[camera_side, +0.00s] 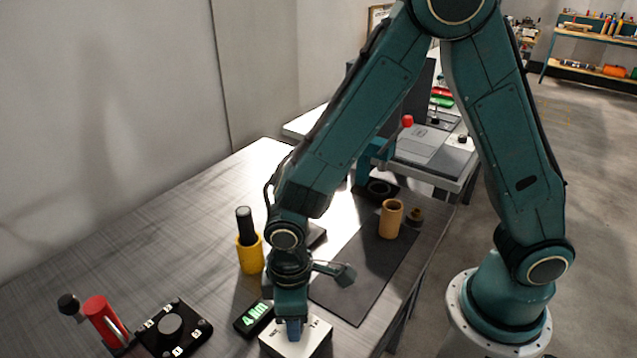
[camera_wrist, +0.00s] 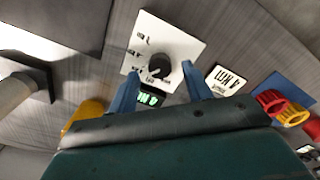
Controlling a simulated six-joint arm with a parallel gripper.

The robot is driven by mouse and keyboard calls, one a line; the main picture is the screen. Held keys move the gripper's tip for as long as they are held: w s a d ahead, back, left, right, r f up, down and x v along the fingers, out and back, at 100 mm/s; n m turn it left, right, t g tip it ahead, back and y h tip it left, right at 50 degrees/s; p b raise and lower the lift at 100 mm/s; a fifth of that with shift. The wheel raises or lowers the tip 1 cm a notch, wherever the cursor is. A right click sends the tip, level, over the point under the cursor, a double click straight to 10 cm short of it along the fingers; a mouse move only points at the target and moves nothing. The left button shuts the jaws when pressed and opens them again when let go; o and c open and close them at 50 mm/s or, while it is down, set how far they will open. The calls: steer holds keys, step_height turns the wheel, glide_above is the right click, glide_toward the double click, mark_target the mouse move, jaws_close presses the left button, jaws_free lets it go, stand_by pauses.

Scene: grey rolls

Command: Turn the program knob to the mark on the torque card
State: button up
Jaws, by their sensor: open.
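The program knob (camera_wrist: 157,67) is black and round, on a white panel with several small printed marks. The panel is the top of a white box (camera_side: 312,338) at the bottom of the side view. My gripper (camera_wrist: 160,72) is open; its blue fingertips are either side of the knob with gaps. In the side view my gripper (camera_side: 293,328) points down over the box and hides the knob. I cannot tell exactly where the knob points.
A black display (camera_side: 253,317) shows green "4 Nm", left of the box. A yellow cup (camera_side: 250,258) holds a black-handled tool. A black dial unit (camera_side: 172,328) and red-handled tool (camera_side: 101,316) lie left. A dark mat (camera_side: 368,268) and tan cup (camera_side: 391,218) are behind right.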

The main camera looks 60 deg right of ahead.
step_height(320, 180, up, 12)
steer(key=shift+f, duration=0.15)
stand_by(0.5)
steer(key=s+d+r+m+t, duration=0.2)
steer(key=s+d+r+m, duration=0.2)
steer(key=d, duration=0.5)
steer(key=s+d+r+m+t, duration=0.3)
steer(key=s+d+r, duration=0.4)
steer(key=d+r, duration=0.2)
steer(key=shift+s+d+m+t, duration=0.15)
steer(key=shift+d+m+t, duration=0.15)
steer(key=shift+d+m, duration=0.15)
